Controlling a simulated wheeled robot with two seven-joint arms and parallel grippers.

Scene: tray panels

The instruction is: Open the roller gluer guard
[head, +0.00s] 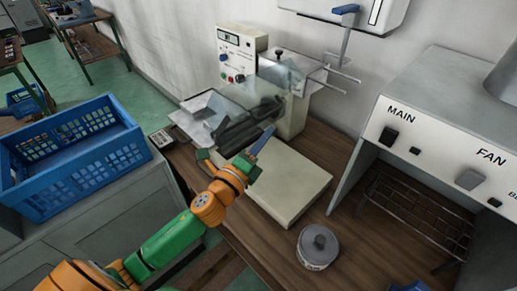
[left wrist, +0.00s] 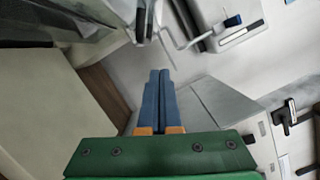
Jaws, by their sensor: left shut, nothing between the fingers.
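The roller gluer (head: 293,115) is a cream machine with a control panel (head: 238,55) on the bench against the wall. Its clear guard (head: 268,88) is a see-through panel in front of the dark rollers; its exact position is hard to tell. My left gripper (head: 268,134) is shut and empty, its blue fingers in front of the gluer above the cream base plate (head: 300,178). In the left wrist view, the closed fingertips (left wrist: 160,74) point at open space, with nothing touching them. A small blue-green piece (head: 412,287) at the bottom edge may be my right gripper, mostly cut off.
A grey hood (head: 440,135) marked MAIN and FAN is at right. A blue crate (head: 75,150) is at left. A blue-handled lever (head: 345,25) hangs on the wall behind.

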